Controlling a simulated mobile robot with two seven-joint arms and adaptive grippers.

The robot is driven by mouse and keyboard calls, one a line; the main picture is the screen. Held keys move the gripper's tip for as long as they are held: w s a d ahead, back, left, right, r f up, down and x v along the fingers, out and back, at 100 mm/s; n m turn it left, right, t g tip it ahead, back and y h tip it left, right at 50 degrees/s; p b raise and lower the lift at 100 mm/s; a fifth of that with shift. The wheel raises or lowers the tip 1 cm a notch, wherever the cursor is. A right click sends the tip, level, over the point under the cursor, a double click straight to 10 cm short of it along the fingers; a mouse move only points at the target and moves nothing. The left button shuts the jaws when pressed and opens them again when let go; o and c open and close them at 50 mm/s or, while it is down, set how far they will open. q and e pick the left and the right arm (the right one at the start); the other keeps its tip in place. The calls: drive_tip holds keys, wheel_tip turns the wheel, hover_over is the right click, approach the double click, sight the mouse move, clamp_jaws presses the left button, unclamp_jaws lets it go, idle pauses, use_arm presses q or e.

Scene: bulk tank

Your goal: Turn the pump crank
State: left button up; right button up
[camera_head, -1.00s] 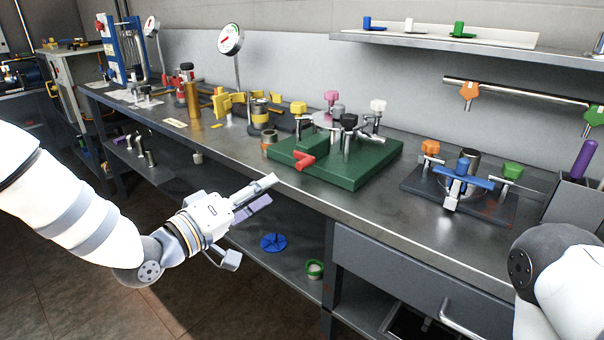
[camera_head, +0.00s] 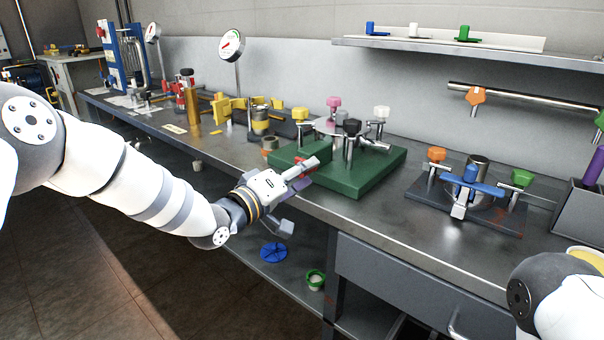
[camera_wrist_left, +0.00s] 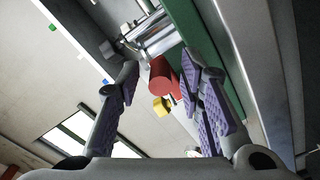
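The pump crank's red handle (camera_wrist_left: 162,80) shows in the left wrist view as a short cylinder between my left gripper's fingers. My left gripper (camera_head: 300,195) is open at the front of the green base (camera_head: 362,178); in its wrist view the fingers (camera_wrist_left: 163,85) stand on either side of the red handle, with gaps. Whether either finger touches it I cannot tell. The green base carries posts with black (camera_head: 352,127), pink (camera_head: 334,102) and white (camera_head: 381,112) knobs. My right gripper is out of view.
A dark plate (camera_head: 420,192) with a blue-handled clamp (camera_head: 470,180) stands to the right on the bench (camera_head: 400,225). Yellow parts (camera_head: 240,105) and a dial gauge (camera_head: 231,46) stand farther left. A lower shelf holds a blue wheel (camera_head: 273,252).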

use_arm(q)
clamp_jaws()
drive_tip(key=shift+f, duration=0.15)
drive_tip(key=m, duration=0.1)
drive_tip(key=f+m, duration=0.1)
drive_tip(key=m, duration=0.1)
drive_tip(key=shift+f+m, duration=0.15)
drive_tip(key=shift+m, duration=0.15)
drive_tip(key=shift+w+a+f+m, duration=0.15)
drive_tip(key=shift+f+m, duration=0.15)
drive_tip(key=shift+m, duration=0.5)
drive_tip(key=shift+w+a+f+m, duration=0.15)
drive_tip(key=shift+f+m, duration=0.1)
drive_tip(key=shift+m, duration=0.55)
drive_tip(key=shift+s, duration=0.1)
drive_tip(key=shift+o, duration=1.3)
unclamp_jaws()
drive_tip(key=shift+a, duration=0.1)
